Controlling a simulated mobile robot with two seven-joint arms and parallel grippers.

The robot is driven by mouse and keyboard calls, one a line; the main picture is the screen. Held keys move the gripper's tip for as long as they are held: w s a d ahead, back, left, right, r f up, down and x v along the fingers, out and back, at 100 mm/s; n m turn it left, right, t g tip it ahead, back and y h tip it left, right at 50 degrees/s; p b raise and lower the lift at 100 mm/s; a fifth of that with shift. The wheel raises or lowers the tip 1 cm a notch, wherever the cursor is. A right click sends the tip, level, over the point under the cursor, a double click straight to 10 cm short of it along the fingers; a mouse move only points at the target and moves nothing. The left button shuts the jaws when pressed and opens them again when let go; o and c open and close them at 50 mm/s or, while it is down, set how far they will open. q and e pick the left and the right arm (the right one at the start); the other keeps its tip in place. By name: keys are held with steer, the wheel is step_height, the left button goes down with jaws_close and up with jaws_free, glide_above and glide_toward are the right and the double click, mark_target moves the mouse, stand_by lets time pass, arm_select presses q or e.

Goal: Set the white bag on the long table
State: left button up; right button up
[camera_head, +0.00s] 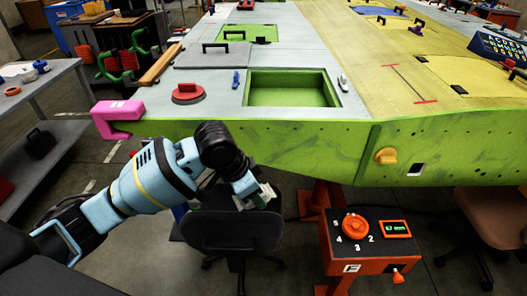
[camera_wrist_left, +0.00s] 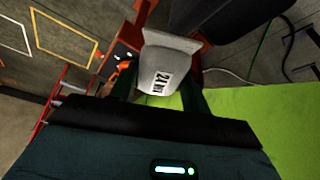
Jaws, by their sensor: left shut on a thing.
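The white bag (camera_wrist_left: 168,62) has dark printed characters and sits between the two dark fingers of my left gripper (camera_wrist_left: 160,92) in the left wrist view. The gripper is shut on it. In the head view my left gripper (camera_head: 258,196) is low in front of the green wing edge, above a dark chair; only a small pale bit of the bag shows there, the rest hidden by the gripper. A long grey table (camera_head: 68,78) with a lower shelf stands at the left, apart from the gripper. My right gripper is not in view.
The green wing (camera_head: 290,142) fills the middle, with a pink clamp (camera_head: 117,118) on its left corner. A dark chair (camera_head: 232,232) stands below my gripper, an orange control box (camera_head: 365,263) to its right. Small items lie on the grey table, with bare surface between them.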

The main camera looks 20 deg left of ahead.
arm_select(q)
steer(key=s+a+f+n+y, duration=0.1)
steer(key=s+a+f+n, duration=0.1)
steer(key=s+f+n, duration=0.2)
steer(key=s+a+f+n+t+y, duration=0.1)
steer(key=s+f+n, duration=0.4)
steer(key=s, duration=0.5)
steer(key=shift+s+a+f+y, duration=0.35)
steer(key=shift+a+f+y, duration=0.4)
steer(key=shift+a, duration=0.5)
